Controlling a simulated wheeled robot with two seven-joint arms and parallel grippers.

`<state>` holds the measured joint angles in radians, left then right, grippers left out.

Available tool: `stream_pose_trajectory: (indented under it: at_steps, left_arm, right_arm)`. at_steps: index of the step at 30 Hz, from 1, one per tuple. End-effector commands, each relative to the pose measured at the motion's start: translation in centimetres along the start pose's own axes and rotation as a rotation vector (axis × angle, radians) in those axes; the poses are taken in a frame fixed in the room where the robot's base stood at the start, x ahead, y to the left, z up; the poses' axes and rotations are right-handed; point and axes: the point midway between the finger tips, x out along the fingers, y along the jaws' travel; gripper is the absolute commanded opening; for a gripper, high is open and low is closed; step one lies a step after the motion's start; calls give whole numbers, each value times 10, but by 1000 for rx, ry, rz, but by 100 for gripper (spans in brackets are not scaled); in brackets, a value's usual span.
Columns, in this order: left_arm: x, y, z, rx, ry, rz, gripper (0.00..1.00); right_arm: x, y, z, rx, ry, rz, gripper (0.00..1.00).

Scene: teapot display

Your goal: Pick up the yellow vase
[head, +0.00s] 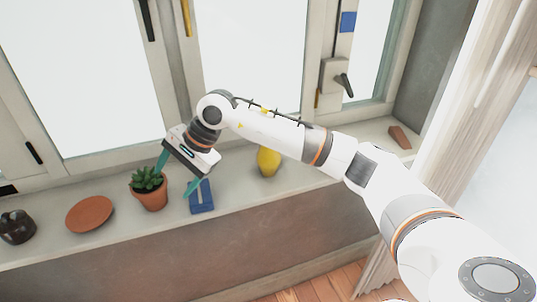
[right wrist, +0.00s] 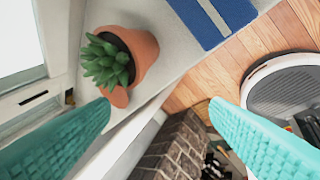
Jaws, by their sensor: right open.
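The yellow vase (head: 269,161) stands on the window sill, right of the blue object, with its top partly hidden behind my right arm. My right gripper (head: 176,174) is over the sill to the left of the vase, near the potted succulent (head: 149,187) and the blue object (head: 201,197). Its two teal fingers are wide apart with nothing between them. In the right wrist view the fingers of my right gripper (right wrist: 160,130) frame the lower part, and the yellow vase does not show there. My left gripper is not in view.
The sill (head: 112,227) also holds a terracotta saucer (head: 89,214), a dark round pot (head: 16,227) at the far left and a small terracotta piece (head: 400,137) at the right. Window frames rise behind. A curtain (head: 440,150) hangs at the right.

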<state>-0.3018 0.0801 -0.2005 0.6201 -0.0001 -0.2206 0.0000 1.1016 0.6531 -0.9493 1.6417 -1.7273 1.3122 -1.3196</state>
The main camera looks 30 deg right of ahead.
Motion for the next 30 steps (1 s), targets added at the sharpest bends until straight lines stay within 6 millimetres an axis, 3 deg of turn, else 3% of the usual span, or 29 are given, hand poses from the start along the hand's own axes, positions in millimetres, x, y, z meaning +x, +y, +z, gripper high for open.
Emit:
stream_pose_trajectory:
  at_steps: [1,3,6,9,12,15,24,30]
  left_arm:
    - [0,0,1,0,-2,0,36]
    - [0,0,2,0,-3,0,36]
    - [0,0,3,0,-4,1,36]
    - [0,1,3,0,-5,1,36]
    - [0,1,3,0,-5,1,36]
    - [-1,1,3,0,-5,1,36]
    - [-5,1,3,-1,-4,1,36]
    - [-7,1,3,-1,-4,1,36]
  right_arm:
    - [-27,0,37,-56,-157,-72,71]
    - [-64,-6,79,-103,-341,-186,71]
    - [-118,-16,120,-119,-538,-330,71]
    - [-160,-25,143,-105,-659,-433,71]
    - [-183,-31,153,-89,-719,-494,71]
    - [-185,-38,162,-82,-737,-519,71]
    - [-155,-59,194,-82,-736,-518,71]
    - [-146,-66,202,-83,-736,-516,71]
